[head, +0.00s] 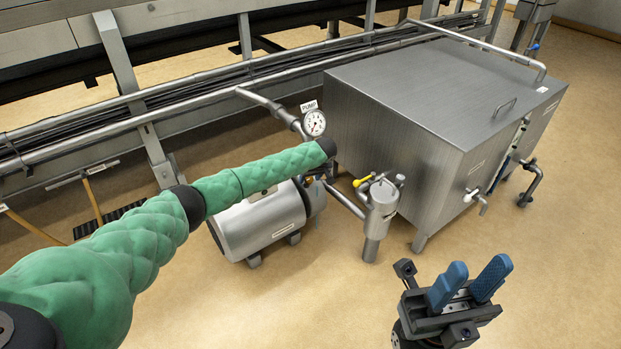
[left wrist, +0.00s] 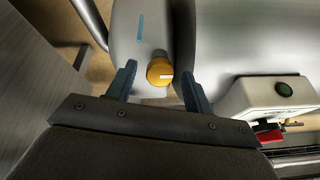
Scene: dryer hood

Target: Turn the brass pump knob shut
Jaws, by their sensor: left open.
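The brass pump knob (left wrist: 159,70) shows in the left wrist view as a round, yellow-gold cap with a white mark pointing right. It sits on the grey pump housing (left wrist: 135,35), beside a blue line. My left gripper (left wrist: 157,75) is open, with one blue finger on each side of the knob. Gaps show between the fingers and the knob, so I see no grip. In the head view my green left arm reaches over the pump (head: 262,222) and hides the left fingers. My right gripper (head: 480,272) is open and empty, above the floor at the lower right.
A pressure gauge (head: 314,123) with a PUMP sign stands just behind my left arm's end. A filter pot (head: 380,205) with a yellow-handled valve is right of the pump. A large steel tank (head: 430,100) stands behind. Open floor (head: 560,200) lies at the right.

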